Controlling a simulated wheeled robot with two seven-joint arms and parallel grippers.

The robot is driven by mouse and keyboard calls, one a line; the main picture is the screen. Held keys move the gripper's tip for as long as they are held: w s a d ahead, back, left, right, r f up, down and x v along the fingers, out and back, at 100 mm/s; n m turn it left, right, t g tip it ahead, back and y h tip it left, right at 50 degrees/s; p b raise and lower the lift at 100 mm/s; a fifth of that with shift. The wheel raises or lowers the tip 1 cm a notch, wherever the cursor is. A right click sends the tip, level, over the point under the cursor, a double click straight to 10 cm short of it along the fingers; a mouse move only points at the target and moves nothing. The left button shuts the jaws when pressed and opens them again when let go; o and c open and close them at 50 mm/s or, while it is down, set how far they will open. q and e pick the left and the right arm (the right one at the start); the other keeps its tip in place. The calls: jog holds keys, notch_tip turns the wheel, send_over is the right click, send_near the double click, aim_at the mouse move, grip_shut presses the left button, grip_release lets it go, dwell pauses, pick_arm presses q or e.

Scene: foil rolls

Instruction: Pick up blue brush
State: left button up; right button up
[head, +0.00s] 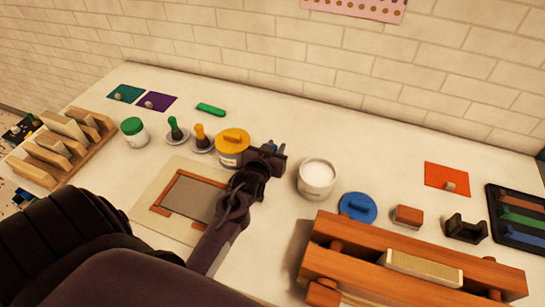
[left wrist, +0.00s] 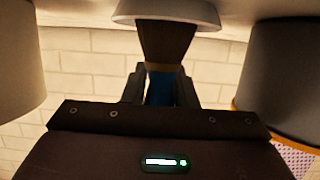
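The blue brush (left wrist: 160,88) stands between the two fingers of my left gripper in the left wrist view, its blue handle partly hidden by them. Its brown bristles meet a pale saucer-like stand (left wrist: 168,14). In the head view my left gripper (head: 272,153) is between the yellow-lidded pot and the white pot, and only a bit of blue shows at its tip. The fingers lie close on both sides of the handle; I cannot tell whether they touch it. My right gripper is not in view.
The yellow-lidded pot (head: 232,150) and white pot (head: 318,174) are close on either side. Green (head: 175,130) and orange (head: 201,137) brushes stand left.

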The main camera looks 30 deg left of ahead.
pick_arm(q)
jog(key=c, duration=0.4)
jog(key=shift+r, duration=0.1)
notch_tip(320, 180, up, 20)
jog(key=b, duration=0.2)
jog(key=shift+b, duration=0.4)
